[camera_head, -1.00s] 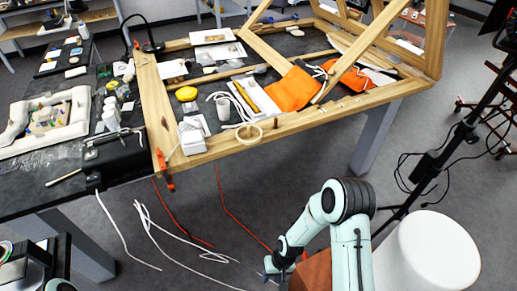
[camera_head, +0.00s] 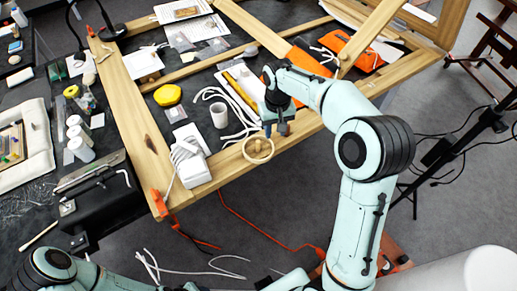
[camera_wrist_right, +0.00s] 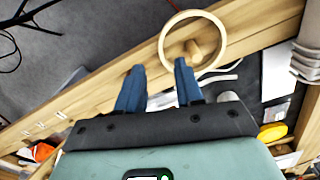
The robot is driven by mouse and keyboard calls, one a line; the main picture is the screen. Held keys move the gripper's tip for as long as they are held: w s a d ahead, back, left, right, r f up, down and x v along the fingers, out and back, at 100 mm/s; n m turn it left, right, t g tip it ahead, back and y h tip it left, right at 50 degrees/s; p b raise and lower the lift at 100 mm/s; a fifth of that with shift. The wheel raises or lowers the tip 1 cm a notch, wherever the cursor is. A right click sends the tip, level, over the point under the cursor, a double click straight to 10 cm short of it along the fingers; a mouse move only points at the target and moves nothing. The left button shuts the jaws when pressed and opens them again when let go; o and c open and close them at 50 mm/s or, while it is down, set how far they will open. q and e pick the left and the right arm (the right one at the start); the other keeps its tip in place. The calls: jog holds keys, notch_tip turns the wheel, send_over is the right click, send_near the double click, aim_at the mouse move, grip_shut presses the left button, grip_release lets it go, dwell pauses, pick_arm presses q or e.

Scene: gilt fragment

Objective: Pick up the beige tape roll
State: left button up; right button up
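The beige tape roll (camera_head: 246,150) is a ring lying at the front edge of the wooden frame, with a wooden peg-like piece showing inside its opening. In the right wrist view the tape roll (camera_wrist_right: 222,30) lies just beyond the fingertips. My right gripper (camera_head: 276,129) is close to the roll, above and to its right in the head view. In the right wrist view its two blue fingers (camera_wrist_right: 160,68) are apart with nothing between them. My left arm shows at the lower left of the head view, but its gripper is not visible.
A white box with a cord (camera_head: 194,174) stands left of the roll. A white cup (camera_head: 219,113) and white cable lie behind it. An orange clamp (camera_head: 160,203) grips the frame's front corner. A yellow disc (camera_head: 167,95) and orange cloth (camera_head: 350,50) lie farther back.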

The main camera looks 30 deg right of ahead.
aim_at(273, 143)
jog(key=shift+w+f, duration=0.2)
jog(key=shift+f, duration=0.35)
jog(key=shift+w+f, duration=0.2)
jog(key=shift+f, duration=0.35)
jog(key=shift+w+d+f, duration=0.1)
jog(key=shift+f, duration=1.25)
jog(key=shift+w+d+f, duration=0.1)
jog(key=shift+f, duration=1.25)
jog(key=shift+c, duration=0.3)
grip_shut()
